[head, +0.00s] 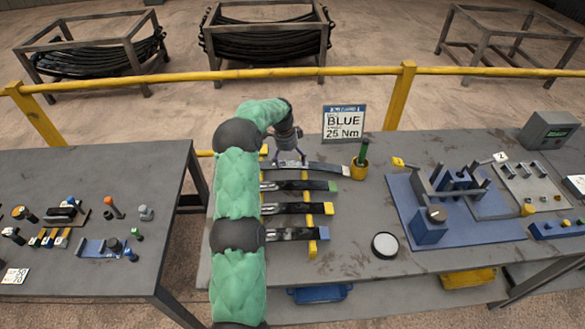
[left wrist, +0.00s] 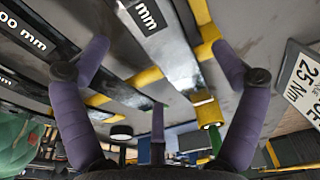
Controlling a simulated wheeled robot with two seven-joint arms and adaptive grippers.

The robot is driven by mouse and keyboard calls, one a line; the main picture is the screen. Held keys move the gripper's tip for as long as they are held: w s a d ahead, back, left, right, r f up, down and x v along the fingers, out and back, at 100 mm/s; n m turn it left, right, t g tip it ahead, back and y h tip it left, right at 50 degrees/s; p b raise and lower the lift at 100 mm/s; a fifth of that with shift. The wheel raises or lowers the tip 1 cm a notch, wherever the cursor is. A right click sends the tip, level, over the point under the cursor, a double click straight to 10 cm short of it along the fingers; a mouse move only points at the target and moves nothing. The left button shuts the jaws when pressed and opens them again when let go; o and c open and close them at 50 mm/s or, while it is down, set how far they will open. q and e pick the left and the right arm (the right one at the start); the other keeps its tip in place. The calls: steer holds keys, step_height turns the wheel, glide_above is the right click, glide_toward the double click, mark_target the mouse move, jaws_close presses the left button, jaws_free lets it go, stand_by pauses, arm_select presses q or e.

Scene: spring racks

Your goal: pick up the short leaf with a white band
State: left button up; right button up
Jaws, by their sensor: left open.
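The leaf with a white band (head: 325,167) is the farthest of several dark flat leaves lying side by side on the bench; its white end points right. In the left wrist view a grey leaf (left wrist: 180,60) runs between my fingers, apparently this one. My left gripper (head: 290,163) is over its left part, pointing down. In the left wrist view the purple fingers of my left gripper (left wrist: 160,52) are spread wide with nothing between them held. The arm hides the left ends of the leaves. My right gripper is not in view.
A yellow cup (head: 359,171) stands close to the white end. A sign (head: 344,122) reads BLUE 25 Nm. A blue fixture (head: 430,228) is right.

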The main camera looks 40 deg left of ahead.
mark_target(292, 168)
arm_select(q)
steer(key=f, duration=0.3)
steer(key=shift+w+d, duration=0.2)
steer(key=c, duration=1.4)
steer(key=shift+a+r, duration=0.1)
steer(key=shift+r, duration=0.05)
